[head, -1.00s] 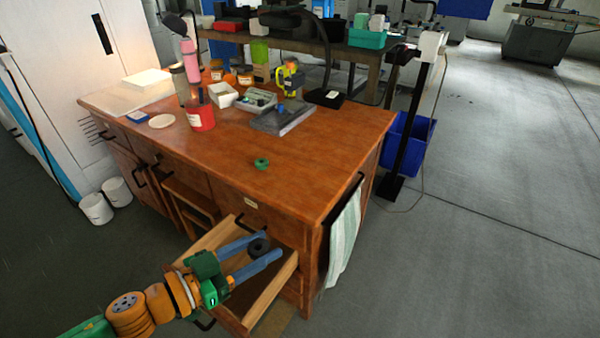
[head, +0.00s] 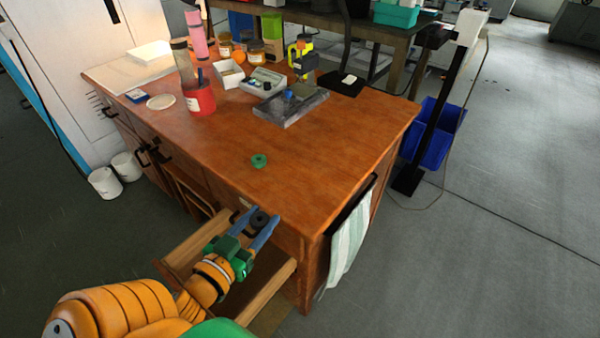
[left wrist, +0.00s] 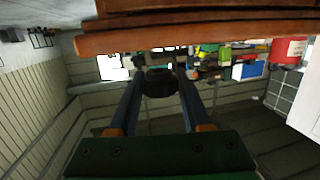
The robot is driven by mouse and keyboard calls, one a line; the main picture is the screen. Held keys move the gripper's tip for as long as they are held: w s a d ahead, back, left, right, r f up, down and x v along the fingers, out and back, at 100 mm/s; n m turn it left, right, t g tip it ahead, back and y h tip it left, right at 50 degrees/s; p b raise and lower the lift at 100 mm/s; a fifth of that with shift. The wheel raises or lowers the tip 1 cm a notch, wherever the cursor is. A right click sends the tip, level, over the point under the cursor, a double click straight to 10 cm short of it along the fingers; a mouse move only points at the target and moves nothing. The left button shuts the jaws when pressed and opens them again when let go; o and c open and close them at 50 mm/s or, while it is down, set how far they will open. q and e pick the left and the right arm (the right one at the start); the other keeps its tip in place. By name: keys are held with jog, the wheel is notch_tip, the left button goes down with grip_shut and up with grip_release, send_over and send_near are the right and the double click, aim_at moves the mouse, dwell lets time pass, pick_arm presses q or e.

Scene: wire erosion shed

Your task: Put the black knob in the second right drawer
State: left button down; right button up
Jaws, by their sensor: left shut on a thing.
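The black knob (head: 260,220) is a dark round piece held between the blue fingers of my left gripper (head: 264,226). In the left wrist view the black knob (left wrist: 161,82) sits between the fingertips of the left gripper (left wrist: 160,88). My left gripper is shut on it, close to the desk front and above the pulled-out drawer (head: 262,292). My arm hides much of that drawer's inside. My right gripper is not in view.
A blue bin (head: 437,135) stands behind.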

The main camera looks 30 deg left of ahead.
aim_at(300, 176)
pick_arm(q)
jog(key=r+x, duration=0.1)
jog(key=x, duration=0.5)
jog(key=r+x, duration=0.1)
jog(key=x, duration=0.4)
jog(key=r+p+x, duration=0.1)
jog(key=x, duration=0.5)
jog(key=shift+w+f, duration=0.1)
jog(key=shift+w, duration=0.5)
jog(key=shift+s+f, duration=0.15)
jog(key=shift+f, duration=0.45)
jog(key=shift+f, duration=0.2)
jog(key=shift+c, duration=1.8)
grip_release()
